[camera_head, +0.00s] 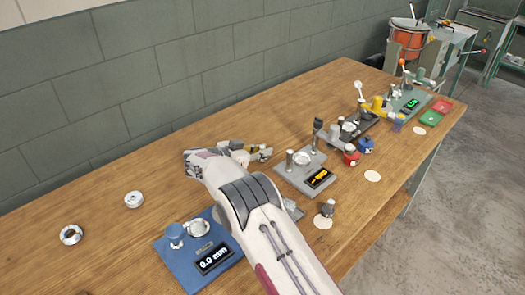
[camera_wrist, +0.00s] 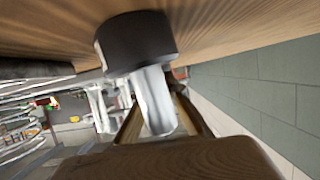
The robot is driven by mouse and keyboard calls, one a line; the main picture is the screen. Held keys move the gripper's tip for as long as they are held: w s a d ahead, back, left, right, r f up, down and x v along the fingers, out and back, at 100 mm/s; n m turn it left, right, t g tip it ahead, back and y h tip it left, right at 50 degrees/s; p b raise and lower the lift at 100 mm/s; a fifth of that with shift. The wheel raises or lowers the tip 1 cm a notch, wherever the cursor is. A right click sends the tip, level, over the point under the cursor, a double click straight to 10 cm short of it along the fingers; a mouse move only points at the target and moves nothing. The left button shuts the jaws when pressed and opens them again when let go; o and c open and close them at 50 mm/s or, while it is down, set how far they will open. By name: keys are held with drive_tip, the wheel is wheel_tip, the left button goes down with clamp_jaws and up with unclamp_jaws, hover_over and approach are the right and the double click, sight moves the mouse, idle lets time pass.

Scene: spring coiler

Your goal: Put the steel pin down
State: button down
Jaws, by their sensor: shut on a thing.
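In the wrist view a bright steel pin (camera_wrist: 155,100) with a thick dark collar or head (camera_wrist: 135,42) fills the middle, tilted in the picture. My gripper (camera_wrist: 160,122) is shut on it, with brown finger parts on both sides of the shaft. The wooden table top shows close to the dark end; I cannot tell whether they touch. In the head view my gripper (camera_head: 252,150) is low over the table, left of the grey station, and partly hidden by my own wrist. The pin cannot be made out there.
The wooden table (camera_head: 110,250) is clear at the front left, apart from two metal rings (camera_head: 71,235). A blue gauge station (camera_head: 180,262) stands near my arm. A grey station (camera_head: 300,182) stands right of my gripper. A small grey knob (camera_head: 328,207) stands by a white disc.

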drive_tip(key=shift+f, duration=0.1)
idle(0.3)
drive_tip(key=c, duration=2.1)
unclamp_jaws()
drive_tip(key=v, duration=1.2)
